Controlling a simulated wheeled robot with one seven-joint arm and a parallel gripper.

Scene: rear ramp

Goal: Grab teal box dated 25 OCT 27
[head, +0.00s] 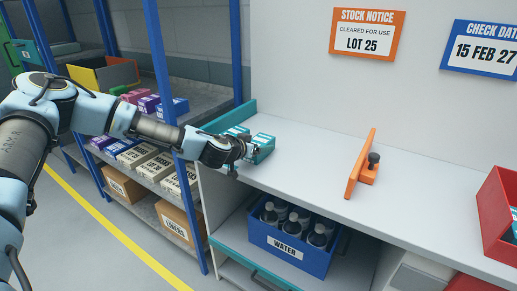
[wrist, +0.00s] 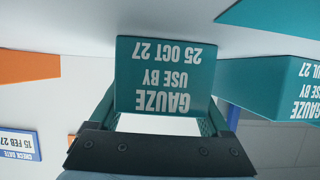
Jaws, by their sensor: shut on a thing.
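My gripper (head: 240,152) is at the left end of the white counter. It is shut on a teal gauze box (head: 264,147). In the wrist view, which is upside down, the box (wrist: 165,75) sits between the two fingers (wrist: 165,112) and its label reads "GAUZE USE BY 25 OCT 27". A second teal gauze box (wrist: 290,88) stands beside it, its date partly cut off and ending in "JUL 27". In the head view this box (head: 238,131) is just left of the held one. I cannot tell whether the held box touches the counter.
An orange stand with a black knob (head: 363,170) is on the counter to the right, and a red bin (head: 498,215) farther right. A teal edge (head: 232,113) bounds the counter's left end. Between boxes and stand the counter (head: 310,155) is clear. A blue water crate (head: 290,247) sits below.

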